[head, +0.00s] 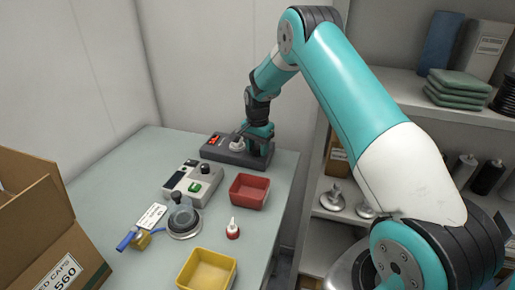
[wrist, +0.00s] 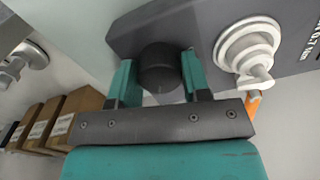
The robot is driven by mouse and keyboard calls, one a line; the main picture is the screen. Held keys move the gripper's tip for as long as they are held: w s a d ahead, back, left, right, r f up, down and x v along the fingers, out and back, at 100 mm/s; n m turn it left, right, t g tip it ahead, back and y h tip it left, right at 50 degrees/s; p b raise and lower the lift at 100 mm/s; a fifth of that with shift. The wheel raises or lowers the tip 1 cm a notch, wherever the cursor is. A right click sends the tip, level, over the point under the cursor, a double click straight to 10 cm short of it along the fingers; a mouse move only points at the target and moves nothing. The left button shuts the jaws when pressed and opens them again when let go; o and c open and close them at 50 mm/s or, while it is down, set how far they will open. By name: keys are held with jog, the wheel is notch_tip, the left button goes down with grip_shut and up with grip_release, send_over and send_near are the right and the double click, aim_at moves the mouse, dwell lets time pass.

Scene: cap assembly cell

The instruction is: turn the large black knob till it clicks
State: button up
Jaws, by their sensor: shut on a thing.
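The large black knob (wrist: 158,70) sits on a dark grey device (wrist: 205,25), which stands at the far end of the table in the head view (head: 225,153). My gripper (wrist: 157,62) has its two teal fingers on either side of the knob and is shut on it. In the head view my gripper (head: 258,140) reaches down over the right end of the device and hides the knob. The knob has no mark that I can see, so its turn angle is unclear.
A white stepped cone (wrist: 247,48) stands on the device close beside the right finger. A red bin (head: 249,191), a grey box with a smaller knob (head: 187,186) and a yellow bin (head: 207,270) stand nearer.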

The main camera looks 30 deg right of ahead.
aim_at(257, 146)
jog(key=shift+m, duration=0.9)
jog(key=o, duration=0.9)
notch_tip(257, 146, up, 18)
jog(key=shift+a+f+b, duration=0.1)
jog(key=shift+f+b, duration=0.15)
jog(key=shift+b, duration=0.95)
